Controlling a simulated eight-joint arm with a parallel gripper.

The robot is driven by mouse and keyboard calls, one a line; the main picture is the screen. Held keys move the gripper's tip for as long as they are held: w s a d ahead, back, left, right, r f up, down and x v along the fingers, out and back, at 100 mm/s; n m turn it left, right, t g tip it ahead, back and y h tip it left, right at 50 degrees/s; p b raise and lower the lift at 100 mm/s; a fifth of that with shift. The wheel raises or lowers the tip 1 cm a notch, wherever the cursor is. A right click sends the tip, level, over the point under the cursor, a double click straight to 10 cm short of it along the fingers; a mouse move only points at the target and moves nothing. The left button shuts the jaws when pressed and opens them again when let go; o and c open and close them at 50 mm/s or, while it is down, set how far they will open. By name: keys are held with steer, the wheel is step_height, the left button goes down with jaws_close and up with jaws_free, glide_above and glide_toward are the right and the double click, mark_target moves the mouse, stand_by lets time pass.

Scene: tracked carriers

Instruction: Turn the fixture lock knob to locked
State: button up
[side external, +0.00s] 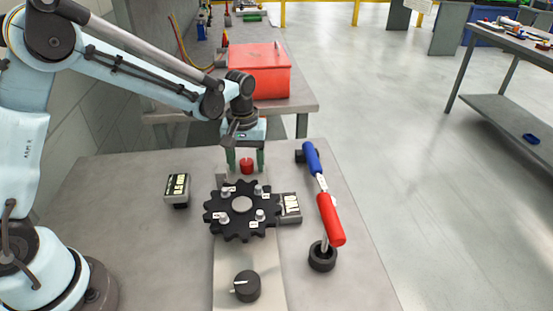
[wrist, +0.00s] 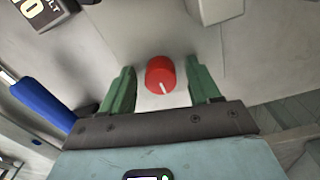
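A small red knob (side external: 246,166) stands on a light strip (side external: 228,272) at the far side of the bench, behind a black toothed plate (side external: 217,218). In the wrist view the red knob (wrist: 158,72) shows a white pointer line toward the bottom of the picture. My gripper (side external: 246,170) points down over it with green fingers apart. In the wrist view one finger of my gripper (wrist: 160,80) is on each side of the knob, with gaps visible. A black knob (side external: 247,286) with a white pointer toward the left sits at the strip's near end. No lock label is readable.
A tool with a blue and red handle (side external: 331,220) leans right of the plate, its lower end at a black ring (side external: 322,257). Labelled grey boxes stand left (side external: 177,190) and right (side external: 291,208) of the plate. A red box (side external: 258,70) sits behind.

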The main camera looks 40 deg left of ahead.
mark_target(246, 162)
step_height(246, 162, up, 12)
stand_by(0.8)
steer(key=s+a+m+t, duration=0.1)
steer(key=s+m+t, duration=0.6)
steer(key=s, duration=0.8)
steer(key=shift+f, duration=0.2)
